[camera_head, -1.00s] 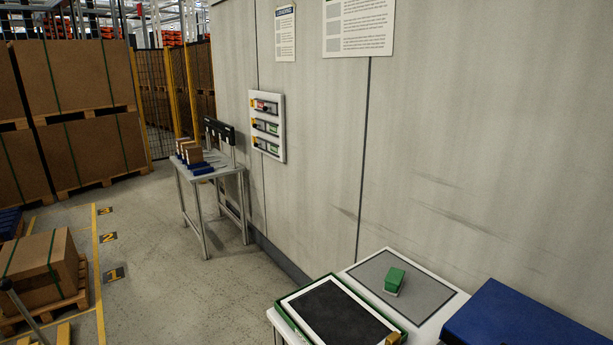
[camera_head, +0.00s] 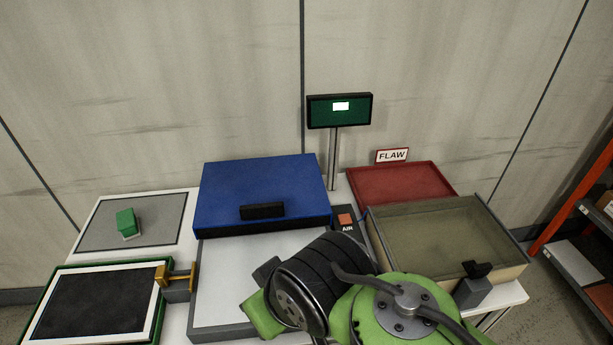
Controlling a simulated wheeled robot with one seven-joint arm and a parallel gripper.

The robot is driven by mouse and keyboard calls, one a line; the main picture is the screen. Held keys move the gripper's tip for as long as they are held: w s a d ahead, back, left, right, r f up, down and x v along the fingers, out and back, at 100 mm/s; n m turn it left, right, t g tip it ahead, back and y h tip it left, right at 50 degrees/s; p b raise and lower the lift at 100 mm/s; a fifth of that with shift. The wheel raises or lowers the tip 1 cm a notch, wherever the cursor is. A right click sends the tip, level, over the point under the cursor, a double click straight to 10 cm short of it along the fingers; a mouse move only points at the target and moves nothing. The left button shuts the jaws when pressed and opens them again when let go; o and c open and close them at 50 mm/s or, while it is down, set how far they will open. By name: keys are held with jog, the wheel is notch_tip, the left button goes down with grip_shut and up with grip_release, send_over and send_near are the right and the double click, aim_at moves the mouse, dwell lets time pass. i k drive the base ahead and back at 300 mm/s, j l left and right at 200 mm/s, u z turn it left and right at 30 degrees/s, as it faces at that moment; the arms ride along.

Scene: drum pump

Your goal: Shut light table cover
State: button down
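The blue cover (camera_head: 262,188) is a flat blue slab with a black handle (camera_head: 262,211) on its front part. It sits over the back of the light table, whose pale panel (camera_head: 235,280) lies bare in front of it. My green and black arm fills the lower middle of the view and hides the right front part of the panel. I cannot make out my gripper's fingers. Nothing of mine is seen touching the handle.
Left are a green-rimmed dark tray (camera_head: 95,305), a brass-coloured fitting (camera_head: 175,276) and a green block (camera_head: 127,222) on a grey mat. Right are an AIR button box (camera_head: 345,221), a red tray (camera_head: 405,184) and an open bin (camera_head: 440,235). A display (camera_head: 339,110) stands behind.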

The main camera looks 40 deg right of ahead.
aim_at(259, 194)
jog(key=z, duration=0.8)
jog(key=j+u, duration=0.15)
jog(key=u, duration=0.3)
jog(key=i+j+u, duration=0.1)
jog(key=u, duration=0.35)
jog(key=i+u, duration=0.1)
jog(key=u, duration=0.35)
jog(key=i+j+u, duration=0.1)
jog(key=u, duration=0.35)
